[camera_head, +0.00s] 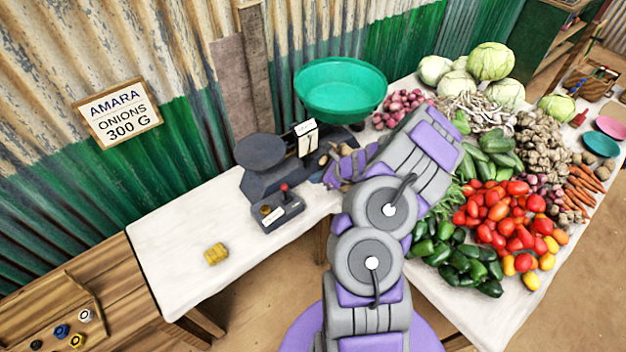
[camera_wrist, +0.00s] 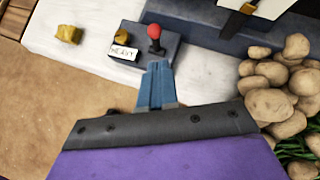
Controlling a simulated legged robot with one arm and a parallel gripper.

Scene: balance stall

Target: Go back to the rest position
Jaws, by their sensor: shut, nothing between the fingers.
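My gripper (camera_wrist: 157,85) shows in the wrist view with its blue fingers together and nothing between them. Its tips point at the front of a dark box with a red-knobbed lever (camera_wrist: 155,38) and a small card reading HEAVY (camera_wrist: 124,53). I cannot tell whether they touch the box. In the head view my arm rises from the bottom middle, bends over the produce and folds back left, its end low beside the weighing scale (camera_head: 264,160). The fingertips are hard to make out there.
The lever box (camera_head: 277,208) and a yellow block (camera_head: 215,254) are on the white table (camera_head: 172,240), whose left part is mostly clear. A green pan (camera_head: 340,92) sits on the scale. Tomatoes (camera_head: 500,215), peppers and cabbages crowd the right. Potatoes (camera_wrist: 275,95) lie right of my fingers.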

